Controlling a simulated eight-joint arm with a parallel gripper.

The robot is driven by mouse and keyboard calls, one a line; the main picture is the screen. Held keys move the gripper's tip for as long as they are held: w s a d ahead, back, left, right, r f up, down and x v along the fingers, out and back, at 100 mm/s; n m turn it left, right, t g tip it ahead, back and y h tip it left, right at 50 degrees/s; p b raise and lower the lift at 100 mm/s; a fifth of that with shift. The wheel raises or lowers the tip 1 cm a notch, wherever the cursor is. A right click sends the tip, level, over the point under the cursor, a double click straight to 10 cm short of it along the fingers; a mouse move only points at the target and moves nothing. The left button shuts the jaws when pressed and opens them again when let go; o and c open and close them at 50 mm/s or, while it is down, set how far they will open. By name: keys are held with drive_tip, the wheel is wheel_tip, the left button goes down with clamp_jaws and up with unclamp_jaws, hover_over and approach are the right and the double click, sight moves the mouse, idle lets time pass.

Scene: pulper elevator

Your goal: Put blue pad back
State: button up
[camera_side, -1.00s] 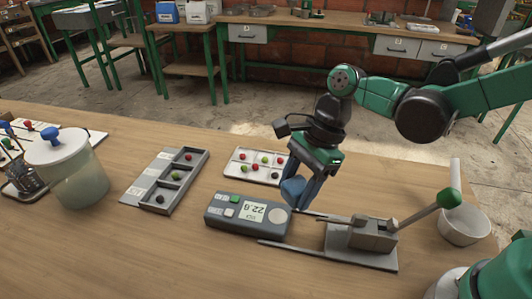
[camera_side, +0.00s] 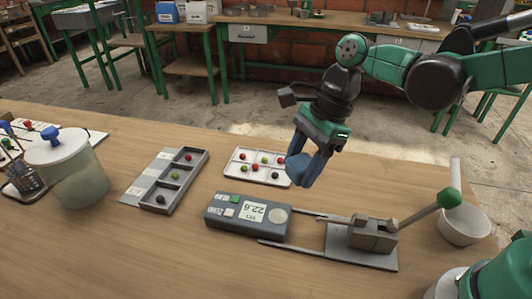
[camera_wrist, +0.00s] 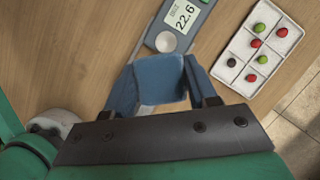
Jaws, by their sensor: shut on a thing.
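The blue pad (camera_wrist: 161,80) is between the fingers of my gripper (camera_wrist: 160,88) in the wrist view. In the side view my gripper (camera_side: 312,165) is shut on the blue pad (camera_side: 303,172) and holds it above the table, behind the right end of the grey meter (camera_side: 247,216). The fingers hide part of the pad. The meter, also in the wrist view (camera_wrist: 192,12), has a round light disc and a display reading 22.6. The pad and the meter are apart.
A white tray (camera_side: 238,176) with red, green and dark berries lies behind the meter. A grey sorting tray (camera_side: 178,200) and a lidded jar (camera_side: 80,185) stand left. A lever device (camera_side: 362,242) and a white bowl (camera_side: 466,226) are at right. Bare table lies in front.

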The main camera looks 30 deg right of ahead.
drive_tip(key=w+d+r+m+t, duration=0.1)
drive_tip(key=w+d+r+m, duration=0.2)
drive_tip(key=d, duration=0.3)
wheel_tip(320, 180, up, 5)
drive_tip(key=m+t+h, duration=0.1)
drive_tip(key=m+t, duration=0.1)
drive_tip(key=m, duration=0.3)
hover_over(330, 181)
drive_tip(key=f, duration=1)
drive_tip(key=d+f, duration=0.1)
drive_tip(key=f, duration=0.4)
drive_tip(key=shift+s+f, duration=0.2)
drive_tip(key=shift+s, duration=0.2)
drive_tip(key=shift+f, duration=2.15)
drive_tip(key=o, duration=1.2)
drive_tip(key=shift+f, duration=0.1)
